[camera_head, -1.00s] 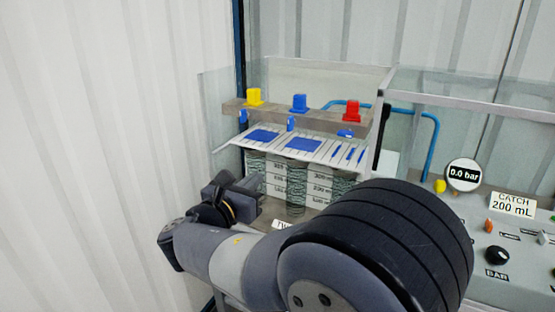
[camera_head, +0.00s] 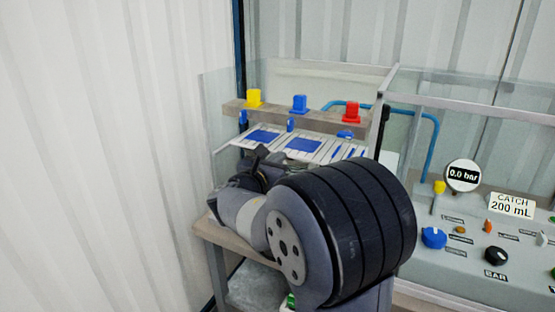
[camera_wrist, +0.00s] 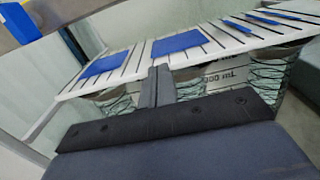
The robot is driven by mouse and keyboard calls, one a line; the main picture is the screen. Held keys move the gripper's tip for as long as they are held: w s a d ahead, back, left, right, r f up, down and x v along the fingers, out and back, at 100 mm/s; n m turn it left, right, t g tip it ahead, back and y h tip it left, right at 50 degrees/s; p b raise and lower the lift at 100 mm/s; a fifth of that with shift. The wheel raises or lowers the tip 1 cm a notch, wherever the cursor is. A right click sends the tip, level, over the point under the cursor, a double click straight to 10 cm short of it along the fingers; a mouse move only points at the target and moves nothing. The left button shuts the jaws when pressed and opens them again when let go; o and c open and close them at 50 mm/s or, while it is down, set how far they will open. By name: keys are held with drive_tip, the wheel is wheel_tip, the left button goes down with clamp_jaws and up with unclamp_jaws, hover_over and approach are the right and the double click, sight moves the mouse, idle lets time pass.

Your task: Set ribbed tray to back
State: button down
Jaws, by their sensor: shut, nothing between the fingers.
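The white ribbed tray (camera_head: 327,149) with blue patches lies under the bar with the yellow, blue and red blocks. In the wrist view the tray (camera_wrist: 125,62) spans the upper part, tilted in the picture, above several glass containers (camera_wrist: 187,82). My gripper (camera_wrist: 160,70) is shut with nothing between its fingers. Its fingertips show close to the tray's near edge; I cannot tell whether they touch it. In the head view my arm hides the containers and the tray's near part.
The grey bar (camera_head: 325,120) carries a yellow block (camera_head: 254,98), a blue block (camera_head: 300,104) and a red block (camera_head: 352,112) above the tray. Clear panels stand around the rig. A control panel with knobs (camera_head: 495,256) and a 0.0 bar gauge (camera_head: 463,175) is at the right.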

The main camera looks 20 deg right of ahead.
sight(290, 147)
drive_tip(key=x, duration=0.8)
drive_tip(key=shift+a, duration=0.2)
drive_tip(key=b+v, duration=0.1)
drive_tip(key=v, duration=1.2)
drive_tip(key=shift+s+a, duration=0.2)
drive_tip(key=shift+s, duration=0.2)
drive_tip(key=shift+w, duration=0.1)
